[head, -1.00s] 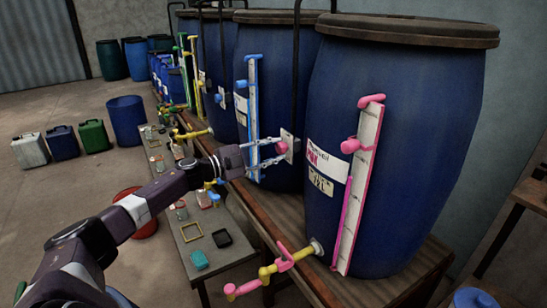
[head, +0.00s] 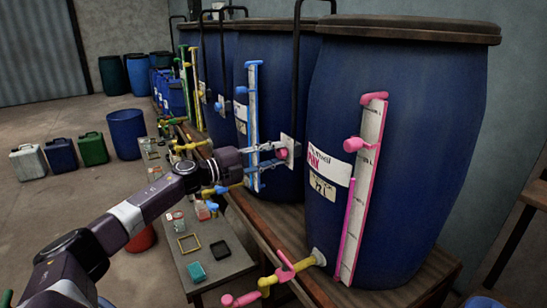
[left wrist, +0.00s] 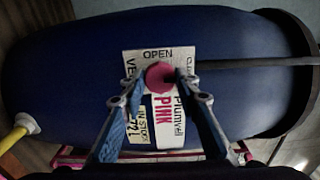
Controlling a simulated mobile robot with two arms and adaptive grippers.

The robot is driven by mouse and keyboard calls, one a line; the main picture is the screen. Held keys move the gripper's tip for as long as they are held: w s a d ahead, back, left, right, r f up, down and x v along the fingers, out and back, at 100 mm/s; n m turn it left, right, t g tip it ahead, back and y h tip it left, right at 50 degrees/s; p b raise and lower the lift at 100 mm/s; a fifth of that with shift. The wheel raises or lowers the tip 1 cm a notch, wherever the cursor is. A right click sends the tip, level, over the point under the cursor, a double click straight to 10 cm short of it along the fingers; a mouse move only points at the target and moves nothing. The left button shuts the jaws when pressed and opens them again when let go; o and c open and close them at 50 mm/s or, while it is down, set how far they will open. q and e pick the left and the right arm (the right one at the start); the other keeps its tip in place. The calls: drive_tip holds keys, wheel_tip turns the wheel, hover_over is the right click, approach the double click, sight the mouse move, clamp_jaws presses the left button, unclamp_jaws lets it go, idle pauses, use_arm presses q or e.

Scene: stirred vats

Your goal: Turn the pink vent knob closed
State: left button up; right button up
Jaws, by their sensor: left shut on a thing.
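The pink vent knob (head: 282,153) is a small round knob on a pale plate (head: 290,146) beside the nearest blue vat (head: 410,130). In the left wrist view the knob (left wrist: 160,76) sits in front of the plate (left wrist: 133,62), which reads "OPEN" along its top; other lettering is partly hidden. My left gripper (head: 274,154) reaches the knob from the left. In the left wrist view its two fingers (left wrist: 160,86) are on either side of the knob and shut on it. The knob's pointing direction cannot be made out. My right gripper is not in view.
A pink sight gauge (head: 362,190) and a pink-handled yellow tap (head: 284,270) stick out from the nearest vat. A blue gauge (head: 253,115) stands close behind my left gripper. A low bench (head: 222,268) with small trays lies below my arm. Black pipes rise between the vats.

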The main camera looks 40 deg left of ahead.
use_arm(q)
drive_tip(key=shift+f, duration=0.1)
drive_tip(key=o, duration=1.2)
drive_tip(key=shift+c, duration=0.2)
drive_tip(key=shift+v, duration=0.85)
drive_tip(key=v, duration=1)
drive_tip(key=shift+s, duration=0.15)
